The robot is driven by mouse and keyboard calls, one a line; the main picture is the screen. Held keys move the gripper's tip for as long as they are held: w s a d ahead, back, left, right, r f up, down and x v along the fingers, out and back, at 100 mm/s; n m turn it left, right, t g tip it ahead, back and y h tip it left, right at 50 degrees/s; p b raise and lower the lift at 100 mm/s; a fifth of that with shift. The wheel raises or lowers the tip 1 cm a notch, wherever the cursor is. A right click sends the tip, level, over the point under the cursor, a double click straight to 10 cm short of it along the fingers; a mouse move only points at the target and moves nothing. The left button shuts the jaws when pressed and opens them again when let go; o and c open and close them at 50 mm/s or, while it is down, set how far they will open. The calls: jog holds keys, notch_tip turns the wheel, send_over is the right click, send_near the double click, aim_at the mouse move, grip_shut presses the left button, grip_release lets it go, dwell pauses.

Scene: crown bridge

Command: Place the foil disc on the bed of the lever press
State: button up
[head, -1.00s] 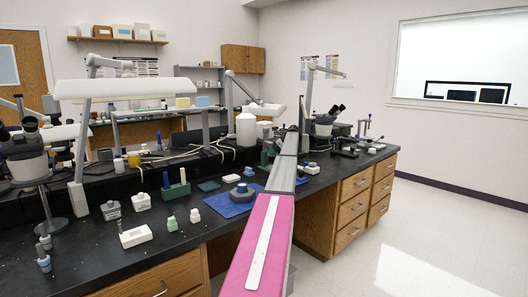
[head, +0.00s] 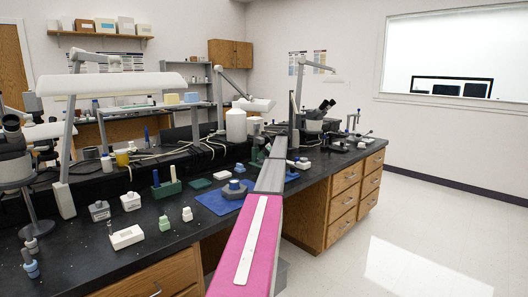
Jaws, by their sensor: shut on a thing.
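My arm, pink near me and grey beyond, reaches forward over the bench. Its far end hides what lies behind it, and I cannot make out my gripper or its fingers. I cannot see the foil disc. A small upright device (head: 353,121) with a dark base stands at the far right end of the black bench, right of a microscope (head: 318,116). It may be the lever press, but it is too small to be sure, and its bed cannot be made out.
The black bench (head: 75,245) holds several small white boxes and bottles, a green block (head: 167,189), and a grey round piece (head: 235,188) on a blue mat (head: 212,203). Lamps stand along the back. The floor (head: 420,230) right of the wooden drawers (head: 343,207) is clear.

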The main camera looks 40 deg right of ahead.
jog(key=shift+f, duration=0.7)
jog(key=shift+s+f, duration=0.1)
jog(key=shift+f, duration=0.7)
jog(key=o, duration=0.8)
jog(key=shift+f, duration=0.1)
jog(key=shift+c, duration=0.2)
